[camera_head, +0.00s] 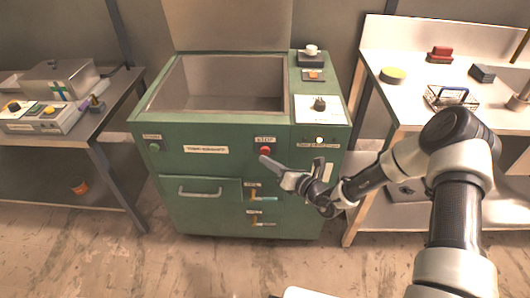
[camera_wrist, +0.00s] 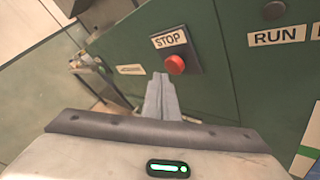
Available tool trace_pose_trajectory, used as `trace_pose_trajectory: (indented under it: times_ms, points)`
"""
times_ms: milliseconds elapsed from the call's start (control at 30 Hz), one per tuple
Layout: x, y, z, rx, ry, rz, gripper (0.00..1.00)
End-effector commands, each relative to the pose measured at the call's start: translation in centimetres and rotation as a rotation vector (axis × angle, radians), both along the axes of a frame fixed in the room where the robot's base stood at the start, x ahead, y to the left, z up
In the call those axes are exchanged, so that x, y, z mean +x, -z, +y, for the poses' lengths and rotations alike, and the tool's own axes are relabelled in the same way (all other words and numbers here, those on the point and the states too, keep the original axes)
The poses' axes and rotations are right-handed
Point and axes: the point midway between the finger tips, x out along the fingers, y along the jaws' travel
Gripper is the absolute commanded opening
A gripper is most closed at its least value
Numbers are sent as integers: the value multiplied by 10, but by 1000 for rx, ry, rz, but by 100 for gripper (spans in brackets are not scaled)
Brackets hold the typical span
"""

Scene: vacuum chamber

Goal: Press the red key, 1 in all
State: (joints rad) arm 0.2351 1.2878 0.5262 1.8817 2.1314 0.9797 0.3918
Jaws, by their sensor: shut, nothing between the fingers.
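The red key (camera_head: 265,149) is a round red button on the front of the green chamber cabinet (camera_head: 210,165), below a label reading STOP. In the wrist view the red key (camera_wrist: 175,64) sticks out from a dark plate under the STOP label (camera_wrist: 170,38). My gripper (camera_head: 265,160) is shut and empty, just below the red key in the head view. In the wrist view my gripper's fingertips (camera_wrist: 161,76) appear just left of and below the key.
A green button (camera_head: 154,147) sits at the cabinet's left. A RUN label (camera_wrist: 276,35) and a dark knob (camera_wrist: 274,10) are right of the key. Two small valve handles (camera_head: 263,198) stick out lower down. Side tables (camera_head: 100,125) flank the cabinet. The open lid (camera_head: 228,25) stands behind.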

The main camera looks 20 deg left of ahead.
Motion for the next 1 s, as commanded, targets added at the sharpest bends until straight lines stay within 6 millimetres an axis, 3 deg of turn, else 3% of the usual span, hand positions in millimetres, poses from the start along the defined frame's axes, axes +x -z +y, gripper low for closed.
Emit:
trace_pose_trajectory:
  times_ms: [500,1000]
  points:
    - [-43,-1,-11,0,1,3,0]
    - [-48,0,-12,0,0,0,0]
